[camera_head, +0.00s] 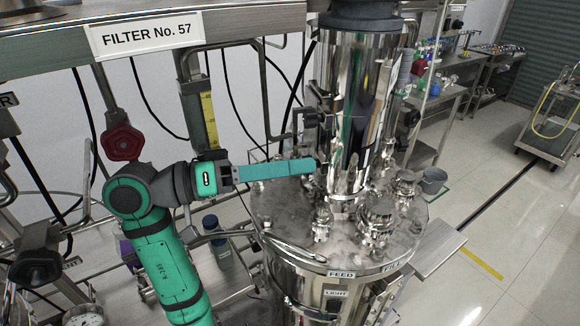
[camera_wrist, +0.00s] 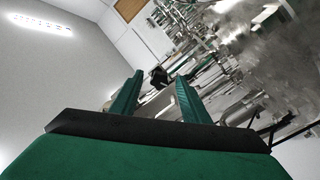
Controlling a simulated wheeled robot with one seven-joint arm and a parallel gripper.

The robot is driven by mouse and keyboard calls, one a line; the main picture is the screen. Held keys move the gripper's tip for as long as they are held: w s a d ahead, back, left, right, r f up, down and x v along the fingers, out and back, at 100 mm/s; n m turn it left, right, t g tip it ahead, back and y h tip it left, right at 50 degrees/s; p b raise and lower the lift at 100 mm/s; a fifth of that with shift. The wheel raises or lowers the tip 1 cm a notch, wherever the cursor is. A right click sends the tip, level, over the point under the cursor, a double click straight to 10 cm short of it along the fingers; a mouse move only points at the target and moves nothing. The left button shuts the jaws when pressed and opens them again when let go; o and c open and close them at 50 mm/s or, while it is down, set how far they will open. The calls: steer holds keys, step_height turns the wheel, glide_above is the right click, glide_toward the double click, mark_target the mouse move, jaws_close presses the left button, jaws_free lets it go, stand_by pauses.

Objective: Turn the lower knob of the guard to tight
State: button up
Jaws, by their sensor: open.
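The guard (camera_head: 346,100) is a shiny upright metal cylinder above the round vessel lid in the head view. A small black knob (camera_head: 319,162), apparently its lower one, is low on its left side. In the wrist view the dark knob (camera_wrist: 158,77) shows between the tips of the two green fingers. My gripper (camera_head: 312,166) reaches in from the left, fingers roughly level, with its tips at the knob. It also shows in the wrist view (camera_wrist: 160,82), its fingers apart. I cannot tell whether either finger touches the knob. The knob's markings are not readable.
The vessel lid (camera_head: 285,215) carries several metal fittings close below and right of my gripper. A dark bracket (camera_head: 306,117) sits above the fingers. A red valve handle (camera_head: 122,142) hangs near my arm. Pipes and cables run behind it. Open floor (camera_head: 520,260) lies to the right.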

steer(key=c, duration=1.1)
steer(key=shift+o, duration=0.2)
steer(key=shift+w, duration=0.1)
steer(key=m, duration=2)
steer(key=shift+m, duration=0.7)
